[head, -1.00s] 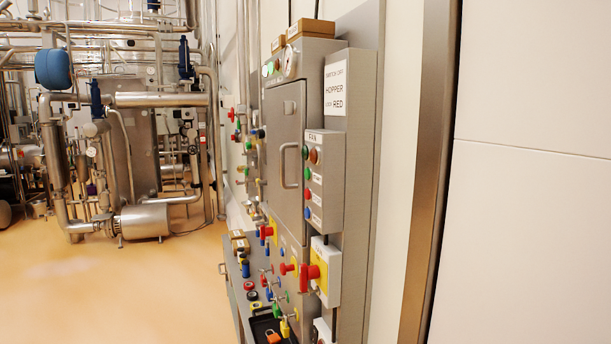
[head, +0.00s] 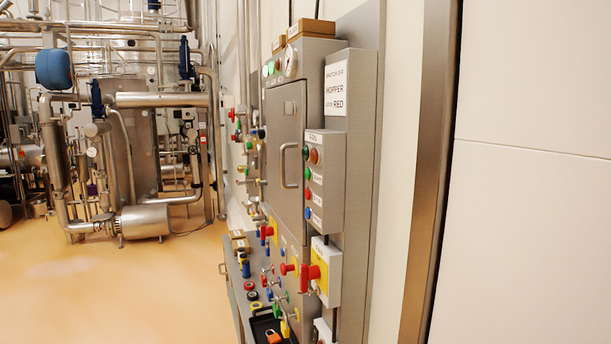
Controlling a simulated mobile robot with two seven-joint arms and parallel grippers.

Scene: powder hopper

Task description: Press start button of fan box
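The fan box (head: 326,180) is a grey box on the wall panel, seen at a steep angle right of the middle in the head view. Its top label is small and blurred. On its left-facing front sit a red lamp or button (head: 314,156), a green button (head: 308,173), a red button (head: 308,194) and a blue button (head: 308,213), with small white labels beside the lower ones. The label text is too small to read. Neither of my grippers is in view.
A grey cabinet with a handled door (head: 286,155) adjoins the fan box. Below are a yellow box with a red switch (head: 311,279) and a bench (head: 237,301) with padlocks. A sign reading HOPPER RED (head: 336,88) hangs above. Open floor (head: 150,285) lies left.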

